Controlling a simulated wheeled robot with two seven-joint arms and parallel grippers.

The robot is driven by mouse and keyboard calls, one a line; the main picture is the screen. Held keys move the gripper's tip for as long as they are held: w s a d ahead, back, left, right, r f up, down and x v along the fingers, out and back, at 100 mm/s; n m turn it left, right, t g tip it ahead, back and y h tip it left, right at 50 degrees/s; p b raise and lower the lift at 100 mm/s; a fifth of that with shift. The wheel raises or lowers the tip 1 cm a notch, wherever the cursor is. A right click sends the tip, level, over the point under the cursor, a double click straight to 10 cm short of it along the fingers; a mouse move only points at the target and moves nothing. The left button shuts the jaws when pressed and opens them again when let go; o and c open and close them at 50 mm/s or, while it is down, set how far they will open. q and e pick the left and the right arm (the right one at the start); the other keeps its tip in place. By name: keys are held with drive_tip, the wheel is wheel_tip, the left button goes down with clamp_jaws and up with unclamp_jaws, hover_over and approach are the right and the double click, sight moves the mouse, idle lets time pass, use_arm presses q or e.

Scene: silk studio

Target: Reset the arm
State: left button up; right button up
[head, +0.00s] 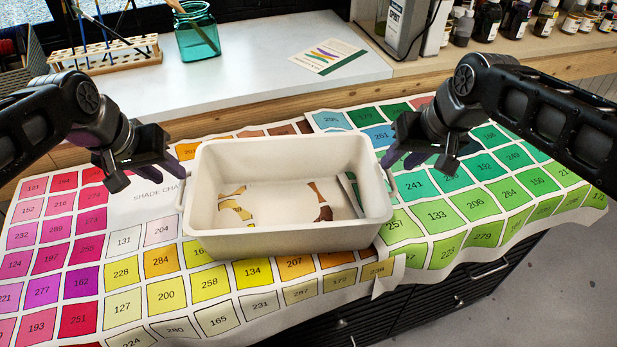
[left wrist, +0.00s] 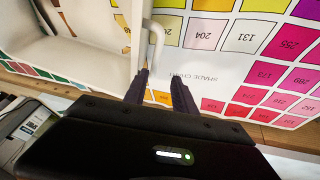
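My left gripper (head: 146,172) is above the shade chart cloth, just left of the white tub (head: 290,241). In the left wrist view its two fingers (left wrist: 162,88) stand apart with nothing between them, near the tub's handle (left wrist: 156,38). My right gripper (head: 410,160) is at the tub's right end, close to the right handle (head: 388,182); its fingers are partly hidden by its own body, and I cannot tell how far apart they are.
A numbered colour chart cloth (head: 130,270) covers the table and hangs over its front edge.

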use_arm(q)
drive_tip(key=a, duration=0.4)
drive_tip(key=shift+a, duration=0.2)
idle(0.6)
